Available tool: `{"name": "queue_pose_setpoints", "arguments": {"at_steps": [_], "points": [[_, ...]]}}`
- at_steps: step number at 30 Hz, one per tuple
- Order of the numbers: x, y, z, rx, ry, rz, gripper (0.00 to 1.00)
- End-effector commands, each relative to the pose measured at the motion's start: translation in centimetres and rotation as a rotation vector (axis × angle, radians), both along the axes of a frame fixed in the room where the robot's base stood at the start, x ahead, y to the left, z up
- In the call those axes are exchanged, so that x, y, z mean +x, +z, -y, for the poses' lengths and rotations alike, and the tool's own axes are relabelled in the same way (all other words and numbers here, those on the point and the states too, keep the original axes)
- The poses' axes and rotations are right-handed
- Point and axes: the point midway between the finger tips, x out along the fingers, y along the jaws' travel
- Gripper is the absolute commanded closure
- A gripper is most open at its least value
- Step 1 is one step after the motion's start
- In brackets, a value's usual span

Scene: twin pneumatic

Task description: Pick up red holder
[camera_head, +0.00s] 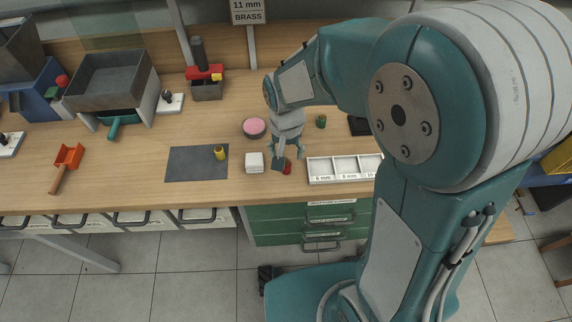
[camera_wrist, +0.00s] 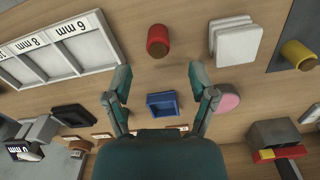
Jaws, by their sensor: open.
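The red holder (camera_head: 287,168) is a small red cylinder on the wooden bench, near its front edge. In the head view my gripper (camera_head: 287,155) hangs just above it and partly covers it. In the wrist view the red holder (camera_wrist: 158,36) shows whole, with a brown end. There my gripper (camera_wrist: 160,72) is open, with its two fingers wide apart and nothing between them. The holder lies beyond the fingertips, roughly centred between them, and is not touched.
A white block (camera_head: 254,162) stands left of the holder, and a compartment tray (camera_head: 321,180) stands right. A yellow holder (camera_head: 220,153) is on a dark mat (camera_head: 190,165). A pink disc (camera_head: 254,127) and a green holder (camera_head: 321,121) lie behind. A blue tray (camera_wrist: 162,104) shows between the fingers.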

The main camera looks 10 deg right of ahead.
Motion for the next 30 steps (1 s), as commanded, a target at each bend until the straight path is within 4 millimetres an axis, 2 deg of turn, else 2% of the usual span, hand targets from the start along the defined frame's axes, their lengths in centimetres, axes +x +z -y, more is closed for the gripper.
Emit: {"name": "queue_pose_setpoints", "arguments": {"at_steps": [3, 7, 16, 17, 18, 21, 22, 30], "points": [[-0.6, -2.1, 0.0, -0.002, 0.001, -0.007, 0.27], [-0.5, -3.8, 0.1, 0.000, 0.000, -0.004, 0.27], [-0.5, -4.4, 0.0, 0.000, 0.000, -0.001, 0.27], [-0.5, -4.4, 0.0, 0.000, 0.000, -0.001, 0.36], [-0.5, -4.4, 0.0, 0.000, 0.000, -0.001, 0.54], [-0.5, -4.4, 0.0, 0.000, 0.000, -0.001, 0.97], [-0.5, -4.4, 0.0, 0.000, 0.000, -0.001, 1.00], [-0.5, -4.4, 0.0, 0.000, 0.000, -0.002, 1.00]]}}
